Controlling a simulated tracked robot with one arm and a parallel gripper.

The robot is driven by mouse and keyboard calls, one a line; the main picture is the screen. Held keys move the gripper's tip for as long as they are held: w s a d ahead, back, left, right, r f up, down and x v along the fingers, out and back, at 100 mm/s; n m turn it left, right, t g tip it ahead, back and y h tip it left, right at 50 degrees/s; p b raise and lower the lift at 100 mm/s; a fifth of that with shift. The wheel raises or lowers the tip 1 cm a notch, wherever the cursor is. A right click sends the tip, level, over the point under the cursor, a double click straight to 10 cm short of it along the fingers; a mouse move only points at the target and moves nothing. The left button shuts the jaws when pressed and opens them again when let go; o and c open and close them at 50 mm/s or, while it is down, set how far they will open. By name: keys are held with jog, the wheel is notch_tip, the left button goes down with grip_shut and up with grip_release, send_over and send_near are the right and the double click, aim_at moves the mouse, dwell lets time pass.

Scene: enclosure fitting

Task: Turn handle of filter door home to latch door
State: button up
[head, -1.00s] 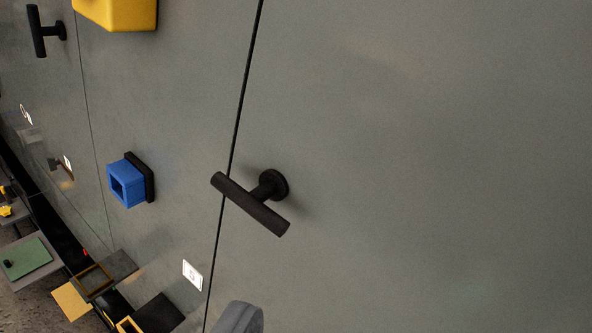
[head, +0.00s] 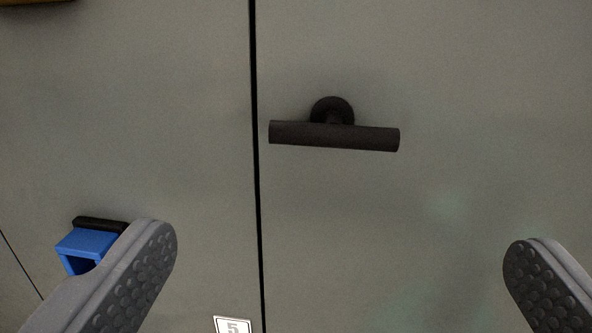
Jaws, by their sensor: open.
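The handle (head: 334,136) is a black T-shaped bar on a round boss, mounted on the grey door panel (head: 480,90) to the right of a dark vertical seam. Its bar lies almost level in the head view, its right end slightly lower, and its left end stops just short of the seam. My gripper (head: 340,246) is open and empty. Its two grey padded fingers are spread wide, below and to either side of the handle in the picture, and do not touch it. The door panel looks flush with its neighbour.
A blue square socket (head: 85,246) with a black flange sits on the left panel, partly hidden behind my left finger. A white label with a 5 (head: 233,324) is at the bottom by the seam. A yellow part (head: 35,2) shows at the top left. The panel around the handle is clear.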

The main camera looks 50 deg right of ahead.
aim_at(333, 143)
jog(key=x, duration=0.4)
jog(key=p+x, duration=0.1)
jog(key=x, duration=0.8)
jog(key=shift+w+d+f, duration=0.1)
jog(key=shift+d+f, duration=0.15)
jog(key=shift+d, duration=0.05)
jog(key=c, duration=0.7)
